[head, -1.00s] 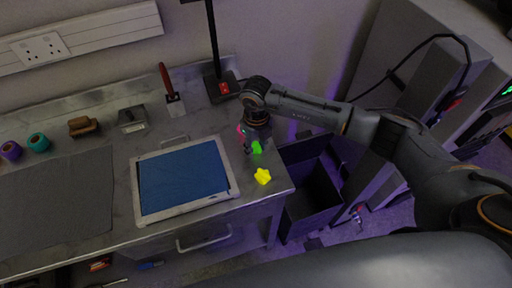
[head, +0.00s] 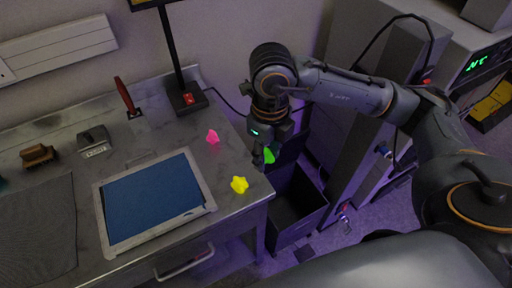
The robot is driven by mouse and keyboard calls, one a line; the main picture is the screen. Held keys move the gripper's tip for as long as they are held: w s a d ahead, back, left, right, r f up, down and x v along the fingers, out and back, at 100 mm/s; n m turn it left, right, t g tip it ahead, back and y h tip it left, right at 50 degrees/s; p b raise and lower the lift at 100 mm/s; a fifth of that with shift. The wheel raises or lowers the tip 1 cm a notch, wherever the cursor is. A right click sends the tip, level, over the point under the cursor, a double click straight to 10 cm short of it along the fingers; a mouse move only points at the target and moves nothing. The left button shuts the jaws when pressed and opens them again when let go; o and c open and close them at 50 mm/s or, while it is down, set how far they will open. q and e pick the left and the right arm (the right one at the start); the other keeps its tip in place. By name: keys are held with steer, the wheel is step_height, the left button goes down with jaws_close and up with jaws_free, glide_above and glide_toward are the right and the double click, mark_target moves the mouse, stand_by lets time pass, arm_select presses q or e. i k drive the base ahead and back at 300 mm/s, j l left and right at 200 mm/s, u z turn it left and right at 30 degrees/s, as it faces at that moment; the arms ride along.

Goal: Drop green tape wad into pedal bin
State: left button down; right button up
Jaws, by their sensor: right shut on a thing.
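The green tape wad (head: 269,155) is held in the fingertips of my right gripper (head: 264,153). The gripper is shut on it, pointing down, just past the right edge of the bench. The open dark pedal bin (head: 298,212) stands on the floor right of the bench, with its raised lid (head: 291,148) at the back. The wad is above the bin's rear left part as seen here; its exact height over the rim is hard to tell. My left gripper is not in view.
A pink wad (head: 212,137) and a yellow wad (head: 239,185) lie on the metal bench near a blue-topped framed panel (head: 154,201). A black lamp post (head: 172,50) rises at the back. Grey equipment cabinets stand right of the bin.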

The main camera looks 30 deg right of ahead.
mark_target(286, 221)
steer(key=z, duration=1.25)
